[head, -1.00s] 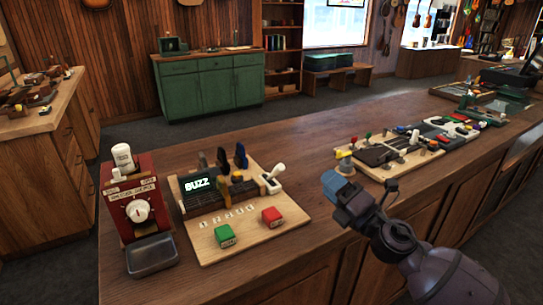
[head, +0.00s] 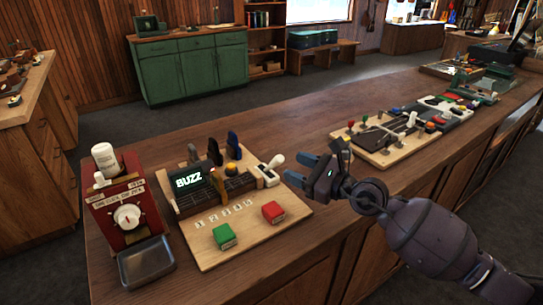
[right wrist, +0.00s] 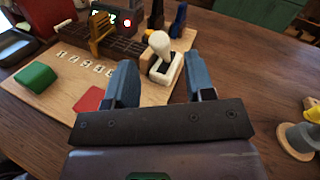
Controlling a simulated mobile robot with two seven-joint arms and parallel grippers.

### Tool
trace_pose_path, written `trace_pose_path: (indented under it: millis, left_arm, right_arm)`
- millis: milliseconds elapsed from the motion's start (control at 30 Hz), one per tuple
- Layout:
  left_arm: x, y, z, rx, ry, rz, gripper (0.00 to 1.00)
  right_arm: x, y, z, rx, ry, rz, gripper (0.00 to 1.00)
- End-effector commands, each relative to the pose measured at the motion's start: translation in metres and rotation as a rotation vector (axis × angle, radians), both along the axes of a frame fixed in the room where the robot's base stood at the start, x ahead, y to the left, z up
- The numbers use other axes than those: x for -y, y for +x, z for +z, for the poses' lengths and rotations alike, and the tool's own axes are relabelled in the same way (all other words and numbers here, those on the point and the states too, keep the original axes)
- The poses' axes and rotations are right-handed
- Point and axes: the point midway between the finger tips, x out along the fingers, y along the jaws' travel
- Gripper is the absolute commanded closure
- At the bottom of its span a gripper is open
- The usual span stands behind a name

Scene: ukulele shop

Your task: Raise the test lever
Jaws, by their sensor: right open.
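The test lever, a white knobbed handle (head: 276,161) on a pale base, stands tilted at the right rear of a wooden board (head: 207,262) with a lit "BUZZ" display (head: 189,180). My right gripper (head: 300,169) is open and empty, just right of the lever, its blue fingers pointing at it. In the right wrist view the white lever (right wrist: 160,44) shows beyond the gap between the open fingers (right wrist: 162,75), with no visible contact. My left gripper is not in view.
Red (head: 272,212) and green (head: 225,236) buttons sit at the board's front. A red dial box (head: 125,217) with a grey tray (head: 146,261) stands left. Another board of small parts (head: 385,150) lies right. Counter between the boards is mostly clear.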

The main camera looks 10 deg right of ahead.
Motion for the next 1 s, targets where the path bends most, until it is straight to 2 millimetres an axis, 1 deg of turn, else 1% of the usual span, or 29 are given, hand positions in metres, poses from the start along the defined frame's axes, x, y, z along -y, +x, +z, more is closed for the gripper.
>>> trace_pose_path:
  millis: [33, 200, 400, 600, 867, 900, 967, 1000]
  left_arm:
    - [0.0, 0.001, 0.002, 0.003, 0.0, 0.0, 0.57]
    - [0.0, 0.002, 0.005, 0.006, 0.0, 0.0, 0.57]
    - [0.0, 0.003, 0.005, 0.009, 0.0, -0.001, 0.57]
    - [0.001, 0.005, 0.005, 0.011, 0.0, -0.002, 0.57]
    - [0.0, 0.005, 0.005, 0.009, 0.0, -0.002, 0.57]
    - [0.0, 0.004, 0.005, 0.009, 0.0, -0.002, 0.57]
    - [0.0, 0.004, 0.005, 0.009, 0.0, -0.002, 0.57]
    - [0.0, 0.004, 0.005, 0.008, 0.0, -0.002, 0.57]
  right_arm:
    - [-0.007, 0.007, 0.002, 0.003, 0.001, 0.001, 0.51]
    - [-0.027, 0.028, 0.001, 0.001, 0.002, 0.001, 0.51]
    - [-0.045, 0.047, 0.0, 0.0, 0.001, 0.0, 0.51]
    - [-0.052, 0.054, 0.0, -0.001, 0.001, 0.0, 0.51]
    - [-0.053, 0.055, 0.0, -0.001, 0.001, 0.0, 0.51]
    - [-0.053, 0.055, 0.0, -0.001, 0.001, 0.0, 0.52]
    - [-0.053, 0.055, 0.0, -0.001, 0.001, 0.0, 0.62]
    - [-0.053, 0.055, 0.0, -0.001, 0.001, 0.0, 0.68]
